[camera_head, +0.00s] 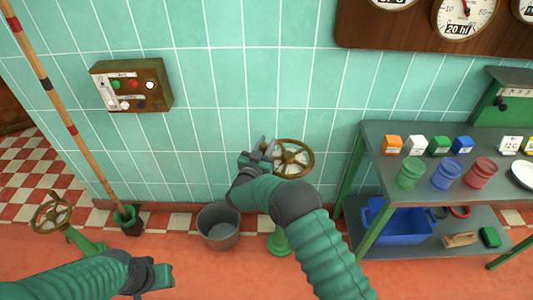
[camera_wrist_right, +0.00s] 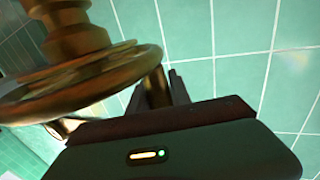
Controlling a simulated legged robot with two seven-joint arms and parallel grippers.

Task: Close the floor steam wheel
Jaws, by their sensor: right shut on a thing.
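A brass handwheel (camera_head: 293,158) with spokes stands on a green floor pedestal (camera_head: 279,242) near the tiled wall. My right gripper (camera_head: 266,147) is at the left side of its rim. In the right wrist view, the wheel's rim (camera_wrist_right: 95,85) fills the left side, and my right gripper (camera_wrist_right: 165,88) is shut on an upright brass handle peg (camera_wrist_right: 156,88) at the rim. A second brass handwheel (camera_head: 51,213) on a green stand is at the far left. My left gripper (camera_head: 158,279) is low at the left, away from both wheels; its jaw opening is unclear.
A grey bucket (camera_head: 218,227) stands left of the pedestal. A long pole (camera_head: 60,103) leans in a green-rimmed pot (camera_head: 128,221). A grey table (camera_head: 385,170) with coloured pots and blocks is close on the right. A switch box (camera_head: 131,85) and gauge board (camera_head: 408,27) hang on the wall.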

